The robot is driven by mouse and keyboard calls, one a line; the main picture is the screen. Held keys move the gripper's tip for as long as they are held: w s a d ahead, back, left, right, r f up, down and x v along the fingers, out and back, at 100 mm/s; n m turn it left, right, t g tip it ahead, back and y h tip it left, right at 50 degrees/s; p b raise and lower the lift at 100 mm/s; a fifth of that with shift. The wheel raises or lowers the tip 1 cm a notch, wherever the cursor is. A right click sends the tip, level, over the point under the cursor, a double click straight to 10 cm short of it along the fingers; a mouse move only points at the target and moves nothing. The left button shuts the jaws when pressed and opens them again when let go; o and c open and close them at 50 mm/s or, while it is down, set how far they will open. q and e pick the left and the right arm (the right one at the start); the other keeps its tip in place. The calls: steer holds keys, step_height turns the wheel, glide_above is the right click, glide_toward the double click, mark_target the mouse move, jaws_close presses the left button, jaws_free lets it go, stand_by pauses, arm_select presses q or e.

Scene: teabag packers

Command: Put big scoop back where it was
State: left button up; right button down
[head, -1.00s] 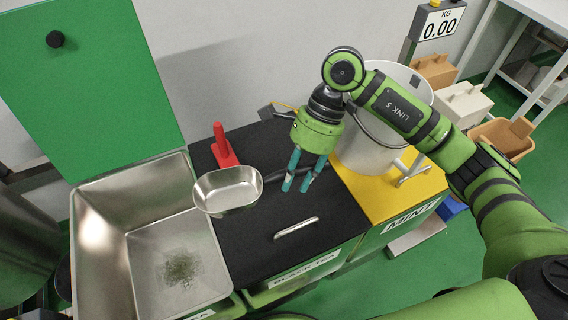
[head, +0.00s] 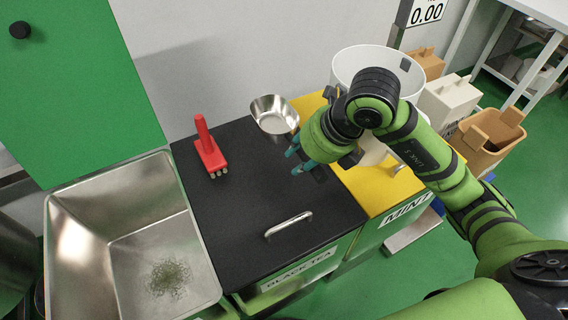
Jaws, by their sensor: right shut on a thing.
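The big scoop (head: 273,115) is a shiny metal pan at the back right of the black lid (head: 250,205), near the wall. Its bowl faces up. My right gripper (head: 299,160) is just below and to the right of the bowl, over the black lid near the yellow lid. It is shut on the scoop's handle, which is mostly hidden by the gripper. I cannot tell whether the scoop touches the lid. My left gripper is not in view.
A red brush-like tool (head: 208,150) stands at the back left of the black lid, which has a metal handle (head: 288,224). An open metal bin (head: 75,200) holding some tea is at left. A white bucket (head: 345,68) stands on the yellow lid (head: 378,190). The lid's front is clear.

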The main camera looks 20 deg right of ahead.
step_height(320, 180, down, 9)
steer(key=c, duration=0.9)
jaws_free()
steer(key=shift+c, duration=0.2)
steer(key=v, duration=1.2)
